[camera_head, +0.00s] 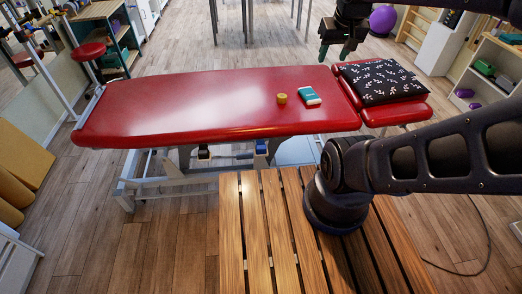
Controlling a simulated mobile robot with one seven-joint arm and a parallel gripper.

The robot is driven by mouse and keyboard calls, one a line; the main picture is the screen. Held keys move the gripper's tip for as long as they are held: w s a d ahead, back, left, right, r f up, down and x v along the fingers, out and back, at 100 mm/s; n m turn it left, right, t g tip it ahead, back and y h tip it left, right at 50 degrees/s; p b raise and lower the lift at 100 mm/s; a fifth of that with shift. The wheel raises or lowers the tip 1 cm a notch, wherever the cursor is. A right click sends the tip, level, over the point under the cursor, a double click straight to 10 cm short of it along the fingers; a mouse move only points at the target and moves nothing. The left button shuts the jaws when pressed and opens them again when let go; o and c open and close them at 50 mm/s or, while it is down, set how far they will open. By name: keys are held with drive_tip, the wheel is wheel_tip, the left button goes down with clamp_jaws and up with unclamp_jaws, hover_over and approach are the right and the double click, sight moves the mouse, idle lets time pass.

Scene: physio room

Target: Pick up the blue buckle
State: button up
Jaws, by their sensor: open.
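A small teal-blue item (309,95) with a pale edge lies on the red treatment table (190,105), left of the headrest section. It is the only bluish thing on the table top, and it is too small to tell whether it is a buckle. My gripper (335,52) is open and empty, pointing down. In the picture it is above and beyond the teal-blue item, near the table's far edge, and touches nothing.
A black patterned cushion (380,80) lies on the headrest section, right of the teal-blue item. A slatted wooden bench (258,230) is in front of the table. Shelves (490,65) stand at the right. The left half of the table top is clear.

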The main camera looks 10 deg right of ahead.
drive_tip(key=w+a+f+n+g+h, duration=0.1)
drive_tip(key=w+a+f+n+g, duration=0.2)
drive_tip(key=w+f, duration=0.5)
drive_tip(key=n+h, duration=0.3)
drive_tip(key=n, duration=0.7)
hover_over(260, 146)
drive_tip(key=w+d, duration=0.2)
wheel_tip(260, 146, down, 22)
drive_tip(key=r, duration=0.1)
drive_tip(key=s+a+f+n+g, duration=0.1)
drive_tip(key=a+f+n, duration=0.15)
drive_tip(key=f, duration=0.55)
drive_tip(key=s+a+f+n, duration=0.15)
drive_tip(key=a+f, duration=0.25)
drive_tip(key=f, duration=0.5)
drive_tip(key=shift+n, duration=0.3)
drive_tip(key=shift+d+x, duration=0.25)
drive_tip(key=shift+x, duration=2.2)
drive_tip(key=shift+d+x, duration=0.2)
drive_tip(key=shift+x, duration=2.2)
drive_tip(key=shift+w+r, duration=0.1)
drive_tip(key=shift+r, duration=0.1)
drive_tip(key=c, duration=0.8)
